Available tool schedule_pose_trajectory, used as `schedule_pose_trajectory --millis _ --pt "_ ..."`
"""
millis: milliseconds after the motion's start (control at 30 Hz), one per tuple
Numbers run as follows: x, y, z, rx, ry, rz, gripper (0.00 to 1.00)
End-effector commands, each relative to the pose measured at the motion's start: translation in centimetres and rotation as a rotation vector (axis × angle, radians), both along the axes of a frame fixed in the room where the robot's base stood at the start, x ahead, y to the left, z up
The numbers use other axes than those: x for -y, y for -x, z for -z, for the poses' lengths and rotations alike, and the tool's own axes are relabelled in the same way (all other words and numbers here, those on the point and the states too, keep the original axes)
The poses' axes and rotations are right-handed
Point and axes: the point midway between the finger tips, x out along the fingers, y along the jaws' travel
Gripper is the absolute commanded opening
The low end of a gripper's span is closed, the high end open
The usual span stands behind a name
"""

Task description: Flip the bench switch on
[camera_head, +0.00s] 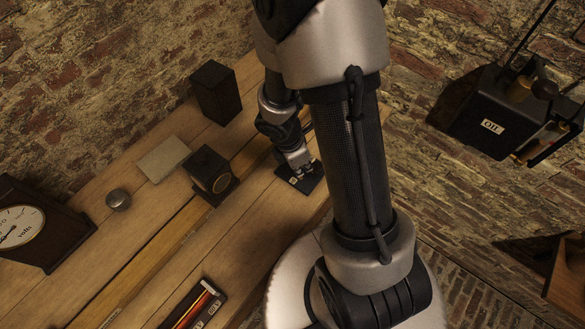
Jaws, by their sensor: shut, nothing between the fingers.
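The bench switch seems to be the small dark plate (313,184) with a pale label, lying on the wooden bench in the middle of the camera_head view. My gripper (302,170) points down at the plate, with its fingers shut and empty. The fingertips are at or just above the plate; I cannot tell whether they touch it. The fingers hide part of the plate, and I cannot make out the lever or its position.
A black block (215,92), a dark box with a round face (209,174), a pale slab (163,158), a round metal piece (118,199) and a volt meter (38,225) stand left. A tray with coloured strips (190,309) lies in front. A labelled black box (490,108) is at right.

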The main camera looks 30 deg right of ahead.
Motion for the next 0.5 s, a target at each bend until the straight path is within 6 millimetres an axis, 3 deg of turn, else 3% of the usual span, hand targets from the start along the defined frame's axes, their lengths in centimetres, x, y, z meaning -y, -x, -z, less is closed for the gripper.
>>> schedule_pose_trajectory --millis 500 --pt "2.0 -0.2 0.0 0.000 0.000 -0.030 0.00"
